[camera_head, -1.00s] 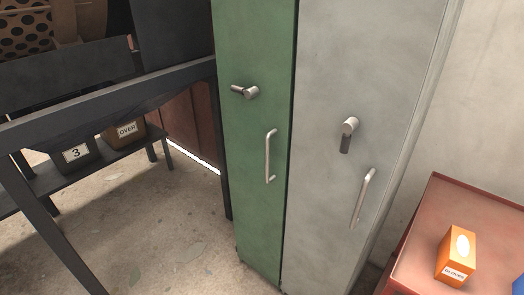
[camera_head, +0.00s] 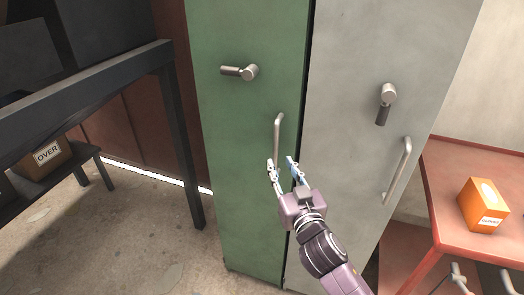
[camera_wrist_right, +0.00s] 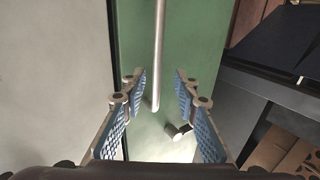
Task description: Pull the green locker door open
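The green locker door (camera_head: 235,150) is shut, left of the grey locker door. Its vertical bar handle (camera_head: 279,132) is near its right edge, and a round latch with a lever (camera_head: 241,72) sits higher up, the lever pointing left. My right gripper (camera_head: 281,163) is open at the lower part of the bar handle. In the right wrist view the handle (camera_wrist_right: 158,50) runs down between the two open blue-padded fingers (camera_wrist_right: 160,88), touching neither visibly. The latch (camera_wrist_right: 179,131) also shows there. My left gripper is not in view.
The grey locker door (camera_head: 345,130) has its own latch (camera_head: 387,100) and bar handle (camera_head: 397,170). A red table (camera_head: 465,170) with an orange glove box (camera_head: 483,205) stands at the right. A dark frame (camera_head: 90,95) and a box marked OVER (camera_head: 45,158) stand at the left.

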